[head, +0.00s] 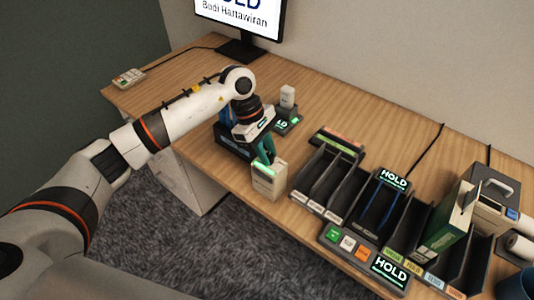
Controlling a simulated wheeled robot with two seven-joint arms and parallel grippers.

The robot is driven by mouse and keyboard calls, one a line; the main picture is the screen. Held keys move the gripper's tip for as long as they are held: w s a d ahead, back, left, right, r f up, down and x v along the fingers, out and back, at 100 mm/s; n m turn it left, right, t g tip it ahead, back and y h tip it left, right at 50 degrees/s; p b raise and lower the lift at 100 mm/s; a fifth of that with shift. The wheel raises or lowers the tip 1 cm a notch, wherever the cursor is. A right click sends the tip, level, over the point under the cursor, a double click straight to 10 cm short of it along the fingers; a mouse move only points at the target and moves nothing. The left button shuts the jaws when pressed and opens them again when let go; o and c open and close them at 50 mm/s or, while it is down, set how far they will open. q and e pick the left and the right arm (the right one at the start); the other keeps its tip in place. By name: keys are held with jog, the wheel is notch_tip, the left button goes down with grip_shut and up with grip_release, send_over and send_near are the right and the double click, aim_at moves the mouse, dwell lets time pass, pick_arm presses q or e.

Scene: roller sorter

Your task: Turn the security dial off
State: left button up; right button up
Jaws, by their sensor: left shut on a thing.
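A small cream box (268,182) with a green lit strip along its top stands at the front edge of the desk. My left gripper (267,156) points down at the top of this box, its teal fingers closed there. It appears shut on the security dial on the box. The dial itself is hidden by the fingers, so I cannot tell its setting. My right gripper is not in view.
Dark sorter trays (327,172) stand just right of the box, with a HOLD sign (395,179) and coloured buttons. A dark tray and a small white device (287,97) sit behind my gripper. A monitor (240,22) stands at the back. The desk's left part is mostly clear.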

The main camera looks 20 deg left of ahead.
pick_arm(q)
jog(key=n+t+b, duration=0.2)
jog(key=n, duration=0.2)
jog(key=shift+s+f, duration=0.1)
jog(key=shift+s, duration=0.05)
jog(key=shift+n+t+b, duration=0.5)
jog(key=shift+n+b, duration=0.5)
jog(key=shift+n, duration=0.8)
jog(key=o, duration=1)
jog(key=b+v, duration=0.1)
jog(key=v, duration=1.1)
jog(key=shift+r, duration=0.2)
jog(key=shift+s+d, duration=0.2)
